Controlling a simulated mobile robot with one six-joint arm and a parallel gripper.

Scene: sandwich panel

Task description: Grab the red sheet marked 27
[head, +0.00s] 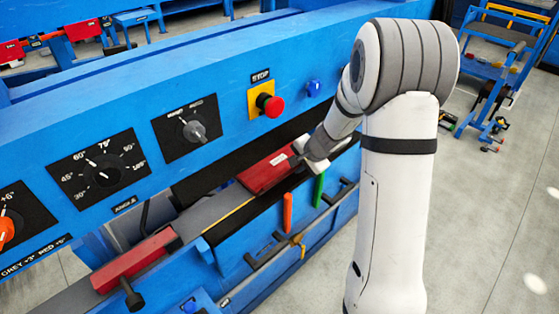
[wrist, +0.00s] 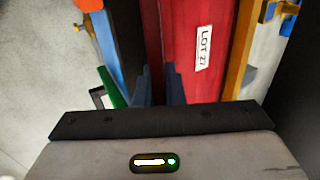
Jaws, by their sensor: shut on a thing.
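The red sheet (wrist: 207,25) fills the middle of the wrist view and carries a white label reading "LOT 27" (wrist: 203,48). In the head view the red sheet (head: 266,171) lies in the slot of the blue machine, below the control panel. My gripper (wrist: 158,85) is shut on the near edge of the red sheet, its two dark fingers on either side of that edge. In the head view my gripper (head: 308,158) is at the sheet's right end, and its fingertips are too small to make out.
The blue machine (head: 215,70) has knobs and a red stop button (head: 271,105) just above the slot. An orange handle (head: 287,212) and a green handle (head: 319,190) hang below the sheet. A red block (head: 133,259) sits at lower left.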

